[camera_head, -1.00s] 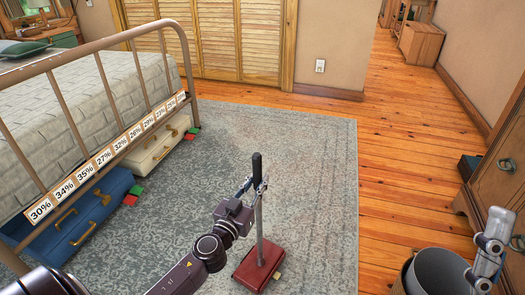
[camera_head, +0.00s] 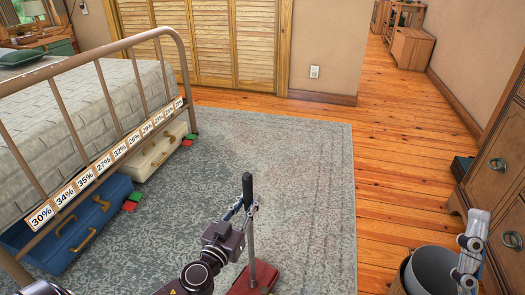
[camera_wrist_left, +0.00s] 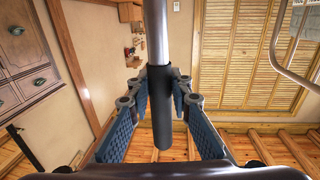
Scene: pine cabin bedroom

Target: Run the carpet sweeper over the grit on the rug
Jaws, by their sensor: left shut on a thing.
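The carpet sweeper has a dark red, box-like head (camera_head: 238,285), partly cut off at the bottom of the head view. Its grey pole with a black grip (camera_head: 248,187) stands nearly upright on the rug (camera_head: 300,165). My left gripper (camera_head: 242,207) is shut on the handle just below the top of the grip. In the left wrist view the black grip (camera_wrist_left: 162,125) runs between the blue-padded fingers. I cannot make out any grit on the patterned grey rug. A grey jointed part, seemingly my right gripper (camera_head: 470,245), shows at the lower right; its fingertips are unclear.
A metal-framed bed (camera_head: 105,45) stands left, with a blue suitcase (camera_head: 70,228) and a cream suitcase (camera_head: 150,155) below. Small red and green pieces (camera_head: 130,206) lie beside them. A grey bin (camera_head: 432,272) and wooden drawers (camera_head: 490,180) stand right. The rug's middle is open.

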